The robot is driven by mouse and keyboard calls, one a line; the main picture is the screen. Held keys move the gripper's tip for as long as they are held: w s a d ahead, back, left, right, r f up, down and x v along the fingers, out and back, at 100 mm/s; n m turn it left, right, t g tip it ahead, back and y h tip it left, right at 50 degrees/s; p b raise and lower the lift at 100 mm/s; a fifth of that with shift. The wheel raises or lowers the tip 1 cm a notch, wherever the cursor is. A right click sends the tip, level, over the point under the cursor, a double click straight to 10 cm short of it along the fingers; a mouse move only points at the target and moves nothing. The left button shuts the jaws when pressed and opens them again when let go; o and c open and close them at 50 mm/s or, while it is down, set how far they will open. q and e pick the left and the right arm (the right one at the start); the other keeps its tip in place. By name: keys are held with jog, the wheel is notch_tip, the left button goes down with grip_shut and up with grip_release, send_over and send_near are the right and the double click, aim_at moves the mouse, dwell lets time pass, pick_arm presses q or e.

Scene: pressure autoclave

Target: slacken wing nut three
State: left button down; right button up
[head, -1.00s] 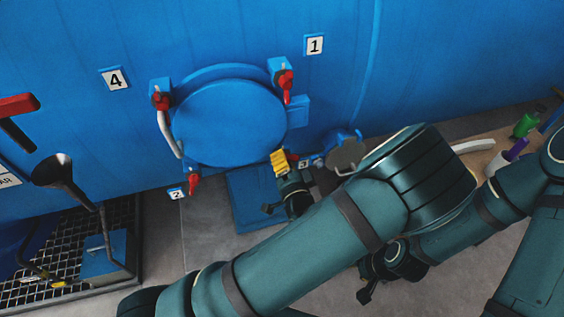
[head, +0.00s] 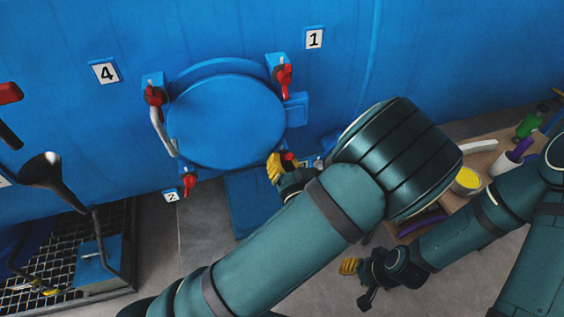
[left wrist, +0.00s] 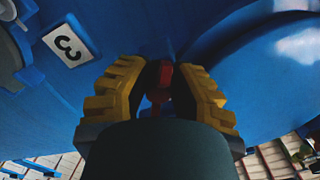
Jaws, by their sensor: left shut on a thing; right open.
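Wing nut three is red and sits at the lower right of the round blue door (head: 226,122). Its red end (head: 290,157) shows beside my left gripper (head: 277,167) in the head view. In the left wrist view the yellow-padded fingers of my left gripper (left wrist: 160,92) are shut on red wing nut three (left wrist: 161,75), with the label 3 (left wrist: 68,46) at upper left. My fingers hide part of the nut. My right gripper (head: 357,278) is open and empty, low over the floor and well away from the door.
Other red wing nuts sit at upper right (head: 284,80), upper left (head: 154,96) and lower left (head: 188,185) of the door. A white handle (head: 162,133) is on its left side. A funnel (head: 41,170) stands left. A bench (head: 482,165) with bottles is at right.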

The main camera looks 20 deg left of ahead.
pick_arm(q)
jog(key=shift+r, duration=0.1)
jog(key=c, duration=0.8)
grip_release()
jog(key=v, duration=1.2)
